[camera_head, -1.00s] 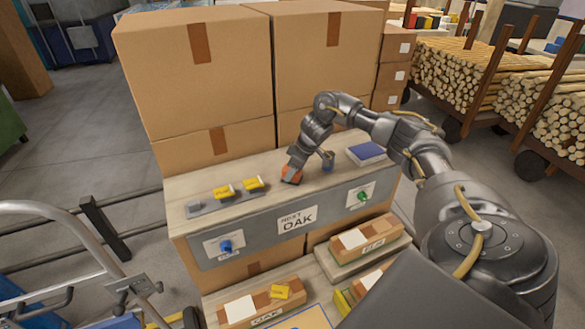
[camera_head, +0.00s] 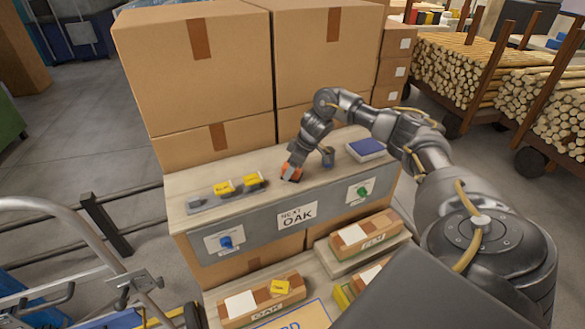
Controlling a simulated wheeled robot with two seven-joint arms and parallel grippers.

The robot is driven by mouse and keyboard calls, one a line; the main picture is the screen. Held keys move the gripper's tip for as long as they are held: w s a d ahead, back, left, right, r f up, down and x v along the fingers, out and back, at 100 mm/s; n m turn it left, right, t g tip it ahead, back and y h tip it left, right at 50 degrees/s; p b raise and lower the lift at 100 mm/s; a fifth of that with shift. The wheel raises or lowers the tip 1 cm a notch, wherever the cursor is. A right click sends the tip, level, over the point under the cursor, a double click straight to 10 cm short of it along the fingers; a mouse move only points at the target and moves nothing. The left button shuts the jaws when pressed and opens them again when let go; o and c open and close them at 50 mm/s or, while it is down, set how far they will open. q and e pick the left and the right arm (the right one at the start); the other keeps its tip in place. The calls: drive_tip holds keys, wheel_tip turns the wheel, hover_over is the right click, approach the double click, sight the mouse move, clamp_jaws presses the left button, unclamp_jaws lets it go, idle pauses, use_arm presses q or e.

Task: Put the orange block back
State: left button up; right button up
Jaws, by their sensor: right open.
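The orange block (camera_head: 292,171) sits on the wooden shelf top (camera_head: 318,172), right of a grey strip (camera_head: 207,199) that carries two yellow blocks (camera_head: 224,188). My right gripper (camera_head: 290,176) reaches down at the orange block from behind and above. Its jaws are open and partly hide the block. I cannot tell whether a finger touches it. My left gripper is not in view.
A blue book-like item (camera_head: 365,149) lies right of the gripper. A blue knob (camera_head: 225,241), an OAK sign (camera_head: 297,216) and a green knob (camera_head: 364,191) are on the front panel. Large cardboard boxes (camera_head: 195,80) stand behind. Labelled boxes (camera_head: 262,301) lie below.

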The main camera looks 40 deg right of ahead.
drive_tip(key=b+v, duration=0.1)
drive_tip(key=v, duration=0.5)
drive_tip(key=shift+s+d+r+b, duration=0.1)
drive_tip(key=shift+d+r+b, duration=0.05)
drive_tip(key=shift+r+b, duration=0.2)
drive_tip(key=p+v, duration=0.1)
drive_tip(key=v, duration=0.4)
drive_tip(key=shift+r, duration=0.1)
